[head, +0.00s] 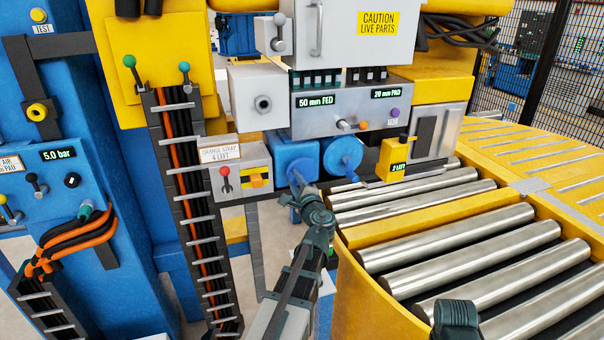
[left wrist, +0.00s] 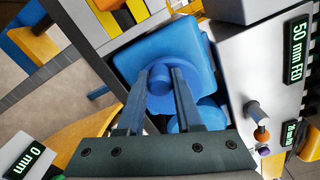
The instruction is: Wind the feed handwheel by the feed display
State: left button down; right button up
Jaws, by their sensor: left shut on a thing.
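The feed display (head: 317,101) reads "50 mm FED" and also shows in the left wrist view (left wrist: 297,48). Below it is a blue handwheel on a square blue housing (head: 295,150). In the left wrist view the handwheel is a round blue disc (left wrist: 182,62) with a knob in the middle. My left gripper (head: 298,192) is at this handwheel, its two fingers (left wrist: 161,78) shut on the knob. The arm hides part of the wheel in the head view.
A second blue wheel (head: 343,157) with a small handle sits close on the right. A yellow box (head: 392,160) is beyond it. The roller conveyor (head: 350,245) fills the right. A strap panel with a red lever (head: 226,182) is on the left.

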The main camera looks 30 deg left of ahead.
pick_arm(q)
jog(key=shift+f+n, duration=0.25)
jog(key=shift+n, duration=0.5)
jog(key=shift+f+n, duration=0.2)
jog(key=shift+n, duration=0.55)
jog(key=shift+b, duration=0.3)
jog(key=shift+w+d+f+n+b, duration=0.15)
jog(key=shift+f+n+b, duration=0.3)
jog(key=shift+n, duration=0.65)
jog(key=shift+d+f+n, duration=0.1)
jog(key=shift+f+n, duration=0.1)
jog(key=shift+n, duration=0.9)
grip_release()
jog(key=shift+w, duration=0.1)
